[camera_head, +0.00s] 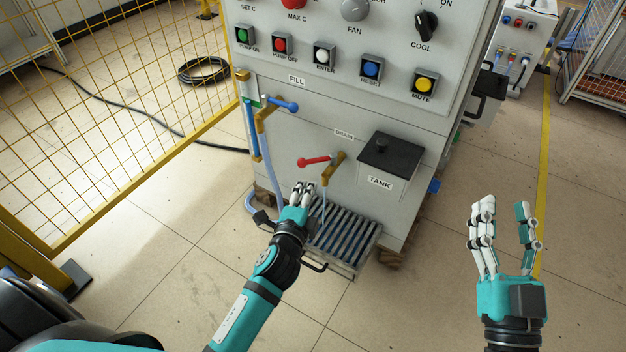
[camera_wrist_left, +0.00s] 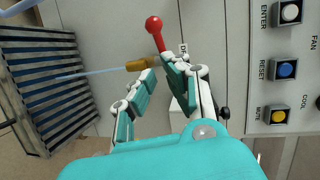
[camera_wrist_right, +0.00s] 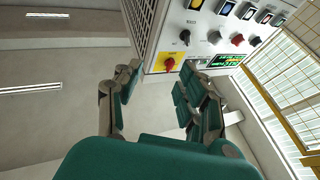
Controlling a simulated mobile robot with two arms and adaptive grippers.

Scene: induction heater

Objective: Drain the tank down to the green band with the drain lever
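The red drain lever (camera_head: 315,161) points left from its brass valve (camera_head: 333,168) under the DRAIN label. A thin pale blue stream (camera_wrist_left: 95,72) runs from the brass spout (camera_wrist_left: 140,64) onto the slatted grate (camera_head: 345,238). The sight gauge (camera_head: 253,130) at the panel's left edge shows blue in its tube and a green band (camera_head: 257,100) near the top; the exact level is too small to read. My left gripper (camera_head: 304,187) is just below the lever, empty, fingers parted; its fingertips (camera_wrist_left: 160,68) appear near the lever (camera_wrist_left: 155,31). My right gripper (camera_head: 506,205) is open and empty, away from the machine.
The blue fill lever (camera_head: 283,105) is above and left of the drain. The dark-topped TANK box (camera_head: 391,155) juts out to the right of the drain valve. A yellow mesh fence (camera_head: 110,110) stands at left. Floor around my right gripper is clear.

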